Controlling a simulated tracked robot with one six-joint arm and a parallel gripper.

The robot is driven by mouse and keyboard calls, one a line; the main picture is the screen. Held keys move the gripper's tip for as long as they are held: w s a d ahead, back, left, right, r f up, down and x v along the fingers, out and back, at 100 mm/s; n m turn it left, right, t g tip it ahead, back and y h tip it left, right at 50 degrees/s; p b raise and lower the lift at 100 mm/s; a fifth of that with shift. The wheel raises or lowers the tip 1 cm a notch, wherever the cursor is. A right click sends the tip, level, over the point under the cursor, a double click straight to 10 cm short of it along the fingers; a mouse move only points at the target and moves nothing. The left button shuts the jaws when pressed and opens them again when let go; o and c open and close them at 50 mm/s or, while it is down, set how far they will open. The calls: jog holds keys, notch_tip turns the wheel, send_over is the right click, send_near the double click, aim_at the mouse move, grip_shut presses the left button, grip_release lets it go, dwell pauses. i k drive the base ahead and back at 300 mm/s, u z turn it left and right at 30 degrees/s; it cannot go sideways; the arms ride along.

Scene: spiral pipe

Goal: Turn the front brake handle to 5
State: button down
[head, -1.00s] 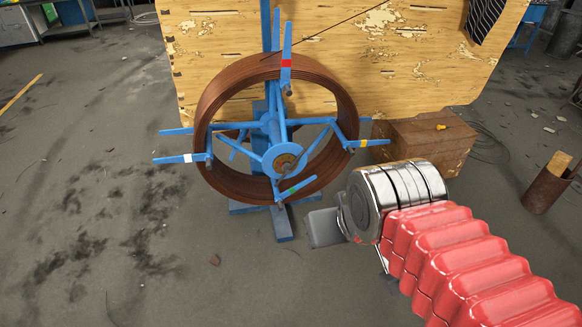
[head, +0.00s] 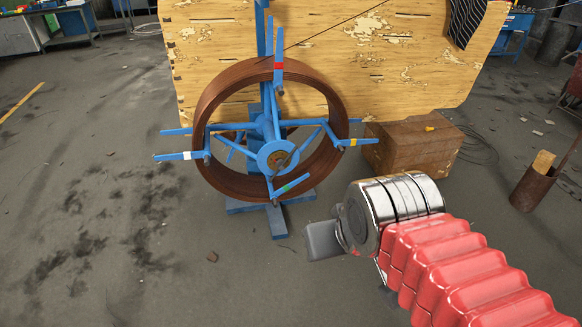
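A blue spool stand (head: 278,222) carries a coil of brown pipe (head: 211,110) in front of a wooden board. Blue arms spread from its hub, marked red at the top, white at the left, yellow at the right and green at the bottom. My gripper (head: 322,240) shows as a grey block at the end of my arm, right of and below the hub, apart from the stand. Its fingers cannot be made out.
The wooden board (head: 400,60) stands behind the coil. A brown box (head: 410,148) stands right of it, and a rusty pipe bucket (head: 535,188) farther right. The floor (head: 120,220) left and in front of the stand is mostly clear.

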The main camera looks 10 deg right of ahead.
aim_at(279, 162)
jog(key=k, duration=1)
jog(key=u, duration=0.2)
jog(key=i, duration=0.5)
jog(key=u, duration=0.5)
jog(key=i, duration=1.5)
jog(key=z, duration=0.15)
